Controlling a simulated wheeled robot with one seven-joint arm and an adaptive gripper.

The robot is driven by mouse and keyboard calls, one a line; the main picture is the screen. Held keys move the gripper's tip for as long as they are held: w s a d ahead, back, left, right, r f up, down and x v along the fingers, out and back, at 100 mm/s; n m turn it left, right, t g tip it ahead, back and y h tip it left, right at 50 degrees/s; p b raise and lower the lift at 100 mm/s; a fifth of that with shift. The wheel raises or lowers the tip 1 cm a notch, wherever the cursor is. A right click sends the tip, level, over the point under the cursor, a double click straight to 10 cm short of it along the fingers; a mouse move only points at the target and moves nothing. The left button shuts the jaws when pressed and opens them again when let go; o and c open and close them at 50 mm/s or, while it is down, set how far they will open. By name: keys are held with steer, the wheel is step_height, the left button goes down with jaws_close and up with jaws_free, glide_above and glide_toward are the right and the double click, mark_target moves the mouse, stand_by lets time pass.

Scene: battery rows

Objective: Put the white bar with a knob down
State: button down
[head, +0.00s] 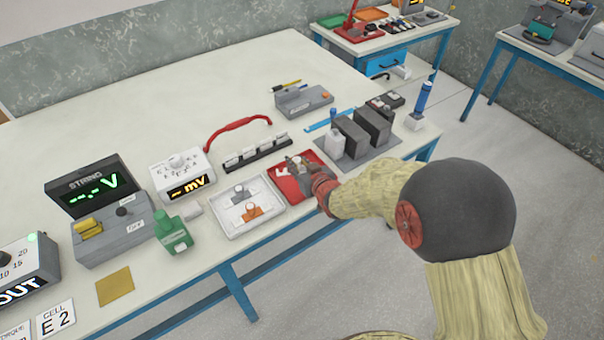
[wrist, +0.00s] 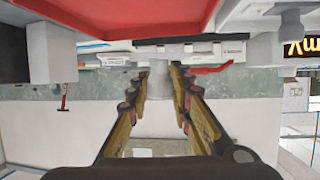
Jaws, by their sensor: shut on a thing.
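My gripper (head: 297,164) is at the red tray (head: 283,189) near the table's front edge, with its fingers just over or in the tray. It is shut on a small white piece, the white bar with a knob (head: 281,173), which shows only in part beside the fingertips. The fingers hide the rest, and I cannot tell whether the bar touches the tray. The red tray (wrist: 120,18) fills the top of that view.
A black rack with several white pieces (head: 257,153) stands behind the red tray. A white tray (head: 232,220) lies to the left. Dark grey blocks (head: 352,138) stand close on the right. A red cable (head: 236,127) arches behind. The table's back left is clear.

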mark_target(302, 170)
steer(key=f, duration=0.1)
steer(key=w+d+f, duration=0.1)
steer(key=w+f+b, duration=0.1)
steer(key=shift+w+d+f, duration=0.25)
steer(key=shift+d, duration=0.05)
steer(key=shift+w+f+b, duration=0.1)
steer(key=shift+f+b, duration=0.75)
steer(key=shift+f, duration=0.7)
steer(key=shift+f, duration=0.15)
steer(key=c, duration=1.6)
jaws_free()
steer(key=shift+r, duration=0.2)
steer(key=p+v, duration=0.3)
steer(key=v, duration=0.9)
steer(key=shift+d+f+p, duration=0.1)
steer(key=shift+p, duration=0.2)
